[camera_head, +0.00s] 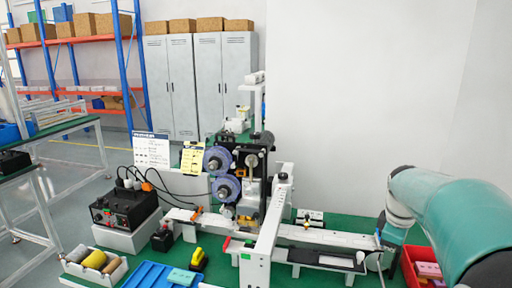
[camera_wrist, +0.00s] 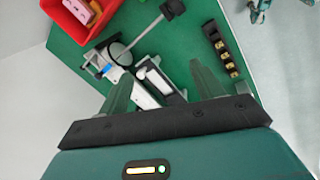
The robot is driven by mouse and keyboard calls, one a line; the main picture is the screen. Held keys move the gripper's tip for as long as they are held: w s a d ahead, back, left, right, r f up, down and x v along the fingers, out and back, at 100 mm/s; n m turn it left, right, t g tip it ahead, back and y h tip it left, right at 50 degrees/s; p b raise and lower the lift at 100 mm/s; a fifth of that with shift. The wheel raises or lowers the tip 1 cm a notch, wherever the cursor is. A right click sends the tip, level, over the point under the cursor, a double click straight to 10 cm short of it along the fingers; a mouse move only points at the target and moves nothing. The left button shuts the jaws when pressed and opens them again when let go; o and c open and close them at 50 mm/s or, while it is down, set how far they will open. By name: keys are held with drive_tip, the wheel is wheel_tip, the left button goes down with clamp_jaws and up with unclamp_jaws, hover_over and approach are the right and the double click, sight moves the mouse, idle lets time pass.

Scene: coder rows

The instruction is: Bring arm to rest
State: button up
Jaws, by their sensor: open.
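My arm (camera_head: 450,215) shows at the right of the head view as a thick teal link with a white joint. Beyond the fingers lies the green table top (camera_wrist: 150,45), with a white and black device part (camera_wrist: 150,80) showing in the gap. I cannot tell how far the fingertips are above it.
A coder machine (camera_head: 238,175) with purple reels stands mid-table. A red bin (camera_head: 408,268) with pink items is by my arm; the red bin also shows in the wrist view (camera_wrist: 75,25). A black strip with brass-coloured parts (camera_wrist: 220,50) lies right of the fingers. Lockers (camera_head: 200,85) stand behind.

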drive_tip(key=s+a+r+m+t+y, duration=0.1)
drive_tip(key=s+a+m+t, duration=0.2)
drive_tip(key=s+a+m, duration=0.6)
drive_tip(key=s+a, duration=1)
drive_tip(key=a, duration=0.3)
drive_tip(key=shift+s+a+r+t+y, duration=0.2)
drive_tip(key=shift+s+a+t+y, duration=0.05)
drive_tip(key=shift+t+y, duration=0.15)
